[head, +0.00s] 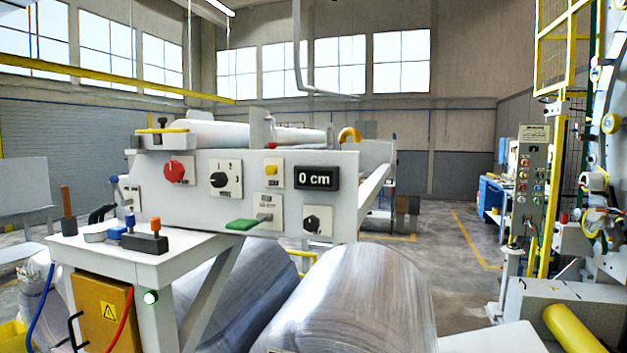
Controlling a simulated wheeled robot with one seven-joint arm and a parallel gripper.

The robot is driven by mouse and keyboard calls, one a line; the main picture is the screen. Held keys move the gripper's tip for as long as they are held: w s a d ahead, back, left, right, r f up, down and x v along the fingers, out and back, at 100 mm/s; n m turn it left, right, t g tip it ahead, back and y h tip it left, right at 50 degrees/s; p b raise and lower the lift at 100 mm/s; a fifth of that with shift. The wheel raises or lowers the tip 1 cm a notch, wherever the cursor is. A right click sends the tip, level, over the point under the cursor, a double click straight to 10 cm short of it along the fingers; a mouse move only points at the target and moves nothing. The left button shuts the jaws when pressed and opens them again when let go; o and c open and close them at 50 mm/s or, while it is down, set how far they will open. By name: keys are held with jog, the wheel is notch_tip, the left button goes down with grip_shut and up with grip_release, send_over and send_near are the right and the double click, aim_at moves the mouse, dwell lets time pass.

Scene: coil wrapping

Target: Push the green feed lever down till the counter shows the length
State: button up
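The green feed lever (242,224) sticks out to the left from a small labelled plate (266,212) low on the white machine panel. It lies close to level. The counter (317,178) is a black display to the upper right of the lever and reads "0 cm". My gripper is not in this view, so its place relative to the lever does not show.
Around the lever are a red knob (174,171), a black selector (220,179), a yellow button (271,170) and another black knob (311,222). A side table (165,262) with small tools stands to the left. Large wrapped rolls (360,305) lie below the panel.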

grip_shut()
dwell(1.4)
